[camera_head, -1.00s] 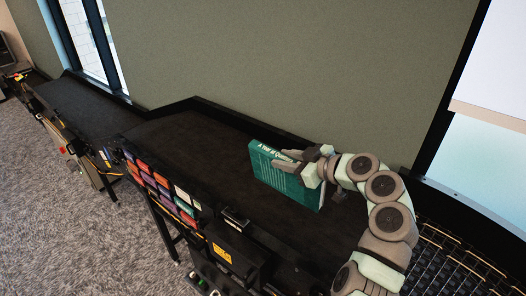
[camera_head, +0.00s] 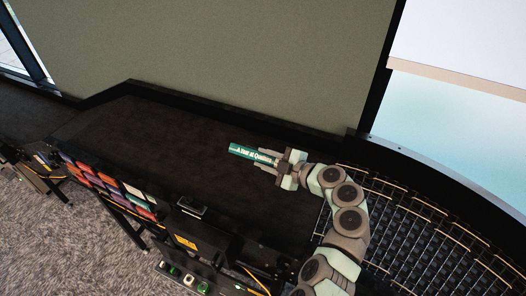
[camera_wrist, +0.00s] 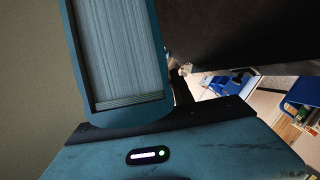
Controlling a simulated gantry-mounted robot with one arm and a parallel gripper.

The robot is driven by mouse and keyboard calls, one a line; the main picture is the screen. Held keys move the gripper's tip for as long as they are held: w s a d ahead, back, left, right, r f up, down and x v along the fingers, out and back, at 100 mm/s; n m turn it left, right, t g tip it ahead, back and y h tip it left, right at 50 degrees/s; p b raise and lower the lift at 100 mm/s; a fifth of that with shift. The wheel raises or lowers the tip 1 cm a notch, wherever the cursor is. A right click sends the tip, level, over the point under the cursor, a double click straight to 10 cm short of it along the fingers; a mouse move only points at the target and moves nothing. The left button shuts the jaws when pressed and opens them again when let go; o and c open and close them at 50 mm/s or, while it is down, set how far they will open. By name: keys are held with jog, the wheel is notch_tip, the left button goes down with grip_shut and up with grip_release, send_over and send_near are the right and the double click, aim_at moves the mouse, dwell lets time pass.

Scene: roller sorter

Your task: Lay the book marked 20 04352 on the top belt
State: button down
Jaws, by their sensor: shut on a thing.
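The teal book (camera_head: 248,152) is held in my gripper (camera_head: 268,161), above the right part of the dark top belt (camera_head: 140,135). In the head view its narrow spine with white title lettering faces up; I cannot read a number on it. My gripper is shut on the book, with its fingers on either side. In the wrist view the book (camera_wrist: 157,50) shows its page edges framed by its covers. Whether the book touches the belt is unclear.
A black roller section (camera_head: 420,235) curves away at the right. A greenish wall (camera_head: 230,65) stands behind. Blue carts (camera_wrist: 302,95) show in the wrist view. The belt left of the book is clear.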

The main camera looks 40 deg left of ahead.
notch_tip(320, 180, down, 9)
jog(key=b, duration=0.7)
dwell(0.3)
dwell(0.3)
jog(key=c, duration=1)
grip_release()
jog(key=shift+w+f, duration=0.1)
jog(key=shift+f, duration=0.05)
